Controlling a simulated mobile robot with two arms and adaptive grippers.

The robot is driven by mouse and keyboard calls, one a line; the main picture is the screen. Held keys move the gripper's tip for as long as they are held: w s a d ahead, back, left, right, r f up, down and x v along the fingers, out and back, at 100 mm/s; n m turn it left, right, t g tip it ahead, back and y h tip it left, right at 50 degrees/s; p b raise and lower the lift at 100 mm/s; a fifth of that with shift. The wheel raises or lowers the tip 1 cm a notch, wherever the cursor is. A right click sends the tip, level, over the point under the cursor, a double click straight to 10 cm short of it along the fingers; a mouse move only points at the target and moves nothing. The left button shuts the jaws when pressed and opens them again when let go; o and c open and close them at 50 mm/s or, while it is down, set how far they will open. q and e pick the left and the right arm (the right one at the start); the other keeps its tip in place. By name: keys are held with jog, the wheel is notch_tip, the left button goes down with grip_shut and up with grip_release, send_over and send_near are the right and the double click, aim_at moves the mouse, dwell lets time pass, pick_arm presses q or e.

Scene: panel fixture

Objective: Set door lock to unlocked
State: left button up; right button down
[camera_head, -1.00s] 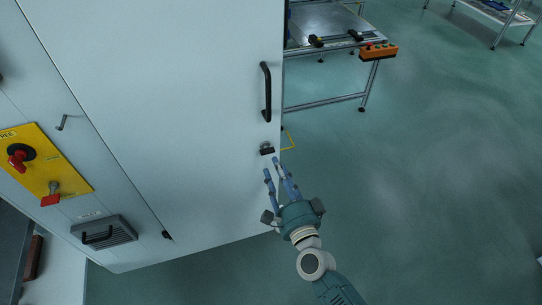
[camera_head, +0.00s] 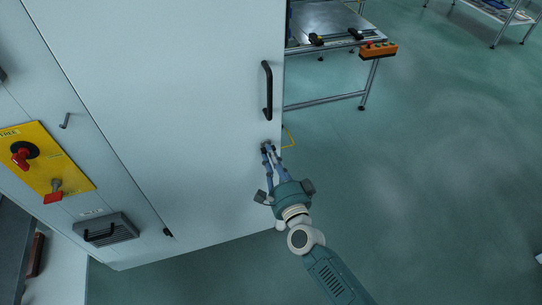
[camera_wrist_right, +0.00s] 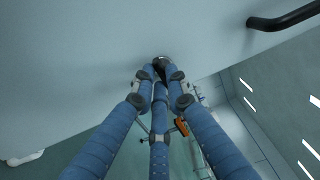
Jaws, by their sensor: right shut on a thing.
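The door lock (camera_head: 266,142) is a small dark knob on a round base, low on the white cabinet door (camera_head: 190,110) near its right edge. My right gripper (camera_head: 268,150) is at the lock, with its blue fingers closed in on the knob. In the right wrist view the fingers (camera_wrist_right: 160,78) meet around the dark lock knob (camera_wrist_right: 161,62), and its lighter base shows just beyond them. The fingers hide most of the knob, so I cannot tell which way it is turned. My left gripper is not in view.
A black door handle (camera_head: 267,91) stands out above the lock. A metal table (camera_head: 330,22) with an orange button box (camera_head: 378,50) stands behind. The floor at right is clear.

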jog(key=shift+n, duration=0.3)
jog(key=n+p, duration=0.1)
jog(key=n, duration=0.4)
jog(key=n+p, duration=0.1)
jog(key=n, duration=0.5)
jog(key=n+p, duration=0.1)
jog(key=n, duration=0.5)
jog(key=shift+w+d+r+p, duration=0.1)
jog(key=shift+d+r+p, duration=0.15)
jog(key=shift+p, duration=0.15)
jog(key=shift+n, duration=0.3)
jog(key=c, duration=1.7)
grip_release()
jog(key=shift+c, duration=0.2)
